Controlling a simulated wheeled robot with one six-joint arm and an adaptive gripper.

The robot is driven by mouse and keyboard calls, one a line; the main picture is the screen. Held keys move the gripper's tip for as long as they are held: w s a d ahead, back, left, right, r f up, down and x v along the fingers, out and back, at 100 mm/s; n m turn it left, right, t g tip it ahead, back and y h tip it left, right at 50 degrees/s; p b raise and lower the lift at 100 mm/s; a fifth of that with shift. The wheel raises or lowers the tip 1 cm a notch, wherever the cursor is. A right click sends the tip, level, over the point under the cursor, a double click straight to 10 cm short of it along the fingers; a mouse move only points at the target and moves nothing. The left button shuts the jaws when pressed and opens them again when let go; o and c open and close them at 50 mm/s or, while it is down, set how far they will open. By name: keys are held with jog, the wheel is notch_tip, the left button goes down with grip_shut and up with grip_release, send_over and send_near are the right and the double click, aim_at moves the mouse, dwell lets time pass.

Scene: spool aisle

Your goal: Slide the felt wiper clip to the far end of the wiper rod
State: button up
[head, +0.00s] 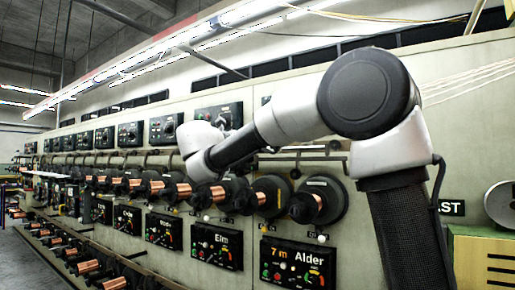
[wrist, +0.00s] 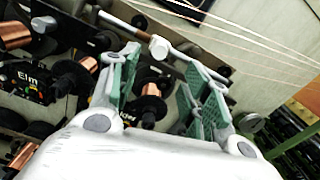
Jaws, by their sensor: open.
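In the wrist view, a pale, short cylindrical piece that looks like the felt wiper clip (wrist: 158,47) sits on a thin rod, which appears to be the wiper rod (wrist: 126,27). The rod slants from upper left towards the right finger, which hides part of it. My gripper (wrist: 160,60) is open, with green-padded fingers on either side of the view. The clip shows between the fingertips, at or just beyond them; I cannot tell whether they touch it. In the head view my arm reaches to the machine face, and the clip cannot be made out.
Copper spools (head: 310,205) on dark discs line the machine, above label panels such as Alder (head: 298,262) and Elm (head: 216,244). More spools (wrist: 151,90) show behind my fingers. Pale wires (wrist: 240,40) run across the upper right. A yellow-green cabinet (head: 485,262) stands at right.

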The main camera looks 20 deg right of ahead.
jog(key=x, duration=1.1)
jog(key=shift+w+d+f, duration=0.15)
jog(key=shift+f, duration=0.05)
jog(key=shift+c, duration=0.2)
grip_shut()
